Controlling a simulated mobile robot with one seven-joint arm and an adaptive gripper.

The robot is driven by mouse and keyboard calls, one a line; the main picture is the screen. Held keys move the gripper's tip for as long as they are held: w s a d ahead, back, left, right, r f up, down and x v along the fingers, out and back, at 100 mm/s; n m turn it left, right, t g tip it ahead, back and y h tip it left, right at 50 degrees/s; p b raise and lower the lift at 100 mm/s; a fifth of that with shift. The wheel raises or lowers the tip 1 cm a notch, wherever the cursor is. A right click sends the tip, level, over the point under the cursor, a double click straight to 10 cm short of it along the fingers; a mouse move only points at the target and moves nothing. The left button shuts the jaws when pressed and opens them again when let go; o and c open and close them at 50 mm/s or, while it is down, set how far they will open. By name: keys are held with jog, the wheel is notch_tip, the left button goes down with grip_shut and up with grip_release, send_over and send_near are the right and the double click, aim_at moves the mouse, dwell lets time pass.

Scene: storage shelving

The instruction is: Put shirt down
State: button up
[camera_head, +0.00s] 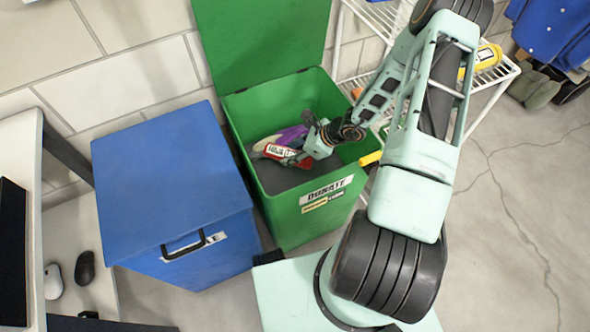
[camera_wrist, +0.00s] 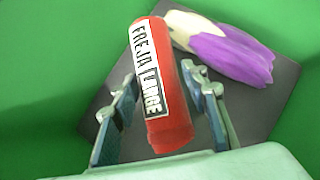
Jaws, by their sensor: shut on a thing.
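The shirt looks like a red roll with a white label reading "FREJA LARGE" (camera_wrist: 168,130); it also shows in the head view (camera_head: 280,152). My gripper (camera_head: 304,155) reaches into the open green box (camera_head: 310,228) marked "DONATE". In the wrist view my gripper (camera_wrist: 160,95) has a finger on each side of the red roll and is shut on it. The roll's far end points toward the box's dark floor (camera_wrist: 270,105). Whether the roll touches the floor is hard to tell.
A purple and cream item (camera_wrist: 225,48) lies in the box, close beside the roll's far end. A closed blue box (camera_head: 170,185) stands left of the green one. A white wire rack (camera_head: 375,25) stands behind my arm. The green box's lid (camera_head: 260,40) is raised.

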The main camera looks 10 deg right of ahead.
aim_at(306, 160)
notch_tip(306, 160, down, 8)
jog(key=shift+f+b, duration=0.1)
jog(key=shift+b, duration=0.9)
jog(key=shift+f, duration=0.1)
jog(key=o, duration=1.4)
jog(key=shift+r, duration=0.2)
jog(key=p+v, duration=0.2)
jog(key=v, duration=0.5)
jog(key=shift+s+d+r, duration=0.1)
jog(key=shift+d, duration=0.05)
